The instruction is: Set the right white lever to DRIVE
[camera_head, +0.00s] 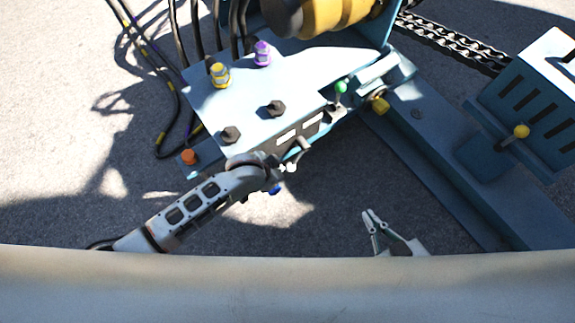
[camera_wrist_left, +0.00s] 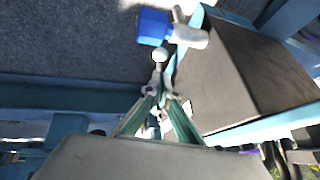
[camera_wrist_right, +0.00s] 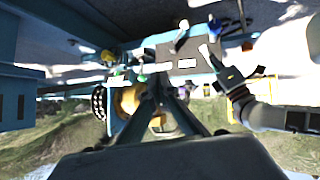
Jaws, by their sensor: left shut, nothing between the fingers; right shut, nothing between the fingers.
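The blue control box (camera_head: 262,95) carries a dark front panel with pale label plates (camera_head: 287,136). A pale lever (camera_head: 303,146) sticks out from this panel beside my left gripper (camera_head: 287,168). In the left wrist view, a white ball-ended lever (camera_wrist_left: 160,56) is just beyond the shut, empty fingertips (camera_wrist_left: 160,92); I cannot tell if they touch. A thicker white handle (camera_wrist_left: 190,37) lies to its right, next to a blue block (camera_wrist_left: 153,27). The DRIVE marking is not readable. My right gripper (camera_head: 370,218) is shut and empty, apart from the box.
A green-knobbed lever (camera_head: 341,88) and a yellow knob (camera_head: 379,104) are on the box's right side. A blue frame beam (camera_head: 430,150) and a slotted box with a yellow-knobbed lever (camera_head: 521,131) stand right. Cables (camera_head: 170,90) hang left. Open ground lies between my grippers.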

